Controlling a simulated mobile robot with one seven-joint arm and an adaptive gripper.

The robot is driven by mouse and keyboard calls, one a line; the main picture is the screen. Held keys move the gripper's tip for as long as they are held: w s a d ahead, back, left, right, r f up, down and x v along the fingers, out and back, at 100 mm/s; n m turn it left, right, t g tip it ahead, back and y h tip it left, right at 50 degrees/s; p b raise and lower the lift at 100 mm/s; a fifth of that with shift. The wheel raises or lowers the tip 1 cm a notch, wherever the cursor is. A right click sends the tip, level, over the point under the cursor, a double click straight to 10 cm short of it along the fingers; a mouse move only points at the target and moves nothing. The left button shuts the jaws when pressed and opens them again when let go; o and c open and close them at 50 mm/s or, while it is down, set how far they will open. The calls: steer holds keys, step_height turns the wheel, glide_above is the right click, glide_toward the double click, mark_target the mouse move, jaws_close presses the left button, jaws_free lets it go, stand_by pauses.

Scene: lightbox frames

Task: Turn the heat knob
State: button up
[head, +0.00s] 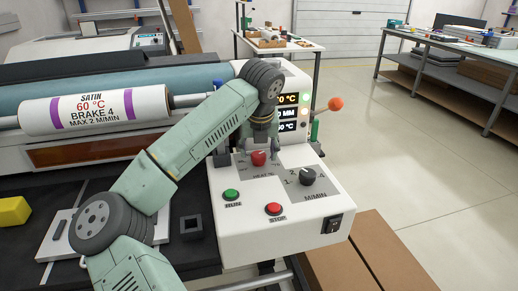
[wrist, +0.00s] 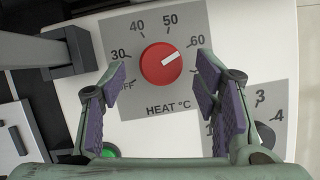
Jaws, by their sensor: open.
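The heat knob (head: 258,158) is red and sits on the white control panel below my gripper. In the wrist view the heat knob (wrist: 161,64) has a white pointer line aimed up and right, toward the 60 mark. Its grey scale (wrist: 120,32) reads OFF, 30, 40, 50, 60 and HEAT °C. My gripper (wrist: 160,78) is open, with a purple-padded finger on each side of the knob and a clear gap to it. In the head view my gripper (head: 259,147) is above the knob, and my arm hides part of the panel.
A black M/MIN knob (head: 307,176), green RUN button (head: 231,195) and red STOP button (head: 273,209) share the panel. Displays (head: 287,114) stand behind, partly hidden. An orange-ended lever (head: 335,104) rises at right. The roll label (head: 95,109) reads SATIN, 60 °C, BRAKE 4.

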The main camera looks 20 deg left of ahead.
steer(key=shift+x, duration=1)
steer(key=c, duration=1.1)
